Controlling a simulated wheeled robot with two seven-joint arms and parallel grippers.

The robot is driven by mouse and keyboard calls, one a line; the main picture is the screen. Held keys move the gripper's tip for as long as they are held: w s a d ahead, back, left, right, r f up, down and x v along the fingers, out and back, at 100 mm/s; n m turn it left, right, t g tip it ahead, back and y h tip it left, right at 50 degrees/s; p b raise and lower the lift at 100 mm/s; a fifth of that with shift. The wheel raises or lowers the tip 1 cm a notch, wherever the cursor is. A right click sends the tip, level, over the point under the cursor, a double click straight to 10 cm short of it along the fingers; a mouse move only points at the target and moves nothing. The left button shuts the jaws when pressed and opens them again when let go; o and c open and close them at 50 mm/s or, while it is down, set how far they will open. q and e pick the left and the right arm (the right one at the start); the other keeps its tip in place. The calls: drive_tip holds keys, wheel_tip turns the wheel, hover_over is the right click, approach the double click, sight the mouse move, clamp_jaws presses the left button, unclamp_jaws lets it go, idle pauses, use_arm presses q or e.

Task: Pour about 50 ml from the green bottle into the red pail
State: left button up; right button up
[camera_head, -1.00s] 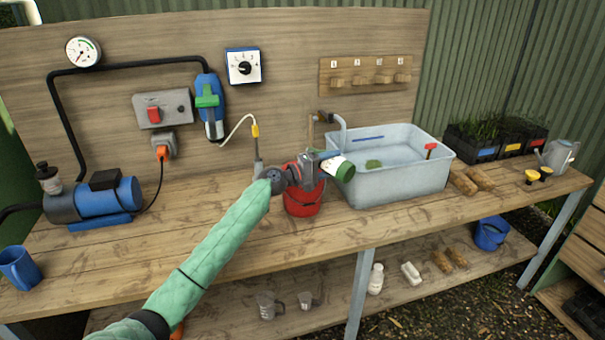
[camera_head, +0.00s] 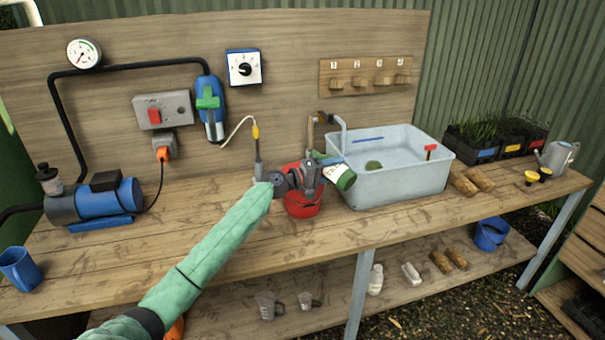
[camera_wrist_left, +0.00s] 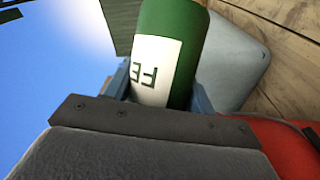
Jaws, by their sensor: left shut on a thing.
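My left gripper (camera_head: 316,168) is shut on the green bottle (camera_head: 346,181), which has a white label. The bottle is tilted, with one green end pointing down to the right beside the tub. In the left wrist view the green bottle (camera_wrist_left: 172,45) sits between the fingers, its label lettering upside down. The red pail (camera_head: 303,209) stands on the bench below and behind the gripper, partly covered by it. Its red wall also shows at the lower right of the left wrist view (camera_wrist_left: 285,147). The bottle's mouth and any liquid stream cannot be made out. My right gripper is out of view.
A grey water tub (camera_head: 400,183) stands just right of the bottle. A nozzle on a hose (camera_head: 257,150) rises left of the gripper. A blue pump (camera_head: 108,197) and a blue mug (camera_head: 19,268) are at the left. The front middle bench is clear.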

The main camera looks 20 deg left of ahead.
use_arm(q)
drive_tip(key=shift+s+d+f+m, duration=0.2)
drive_tip(key=shift+d+m, duration=0.1)
drive_tip(key=shift+m, duration=0.1)
drive_tip(key=shift+w+a+m+y, duration=0.15)
drive_tip(key=shift+m+y, duration=0.15)
drive_tip(key=shift+m, duration=0.5)
drive_tip(key=shift+a, duration=0.1)
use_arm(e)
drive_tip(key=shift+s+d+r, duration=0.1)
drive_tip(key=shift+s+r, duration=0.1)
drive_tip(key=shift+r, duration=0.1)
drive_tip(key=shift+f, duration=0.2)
use_arm(q)
drive_tip(key=shift+r+y, duration=0.1)
drive_tip(key=shift+y, duration=0.2)
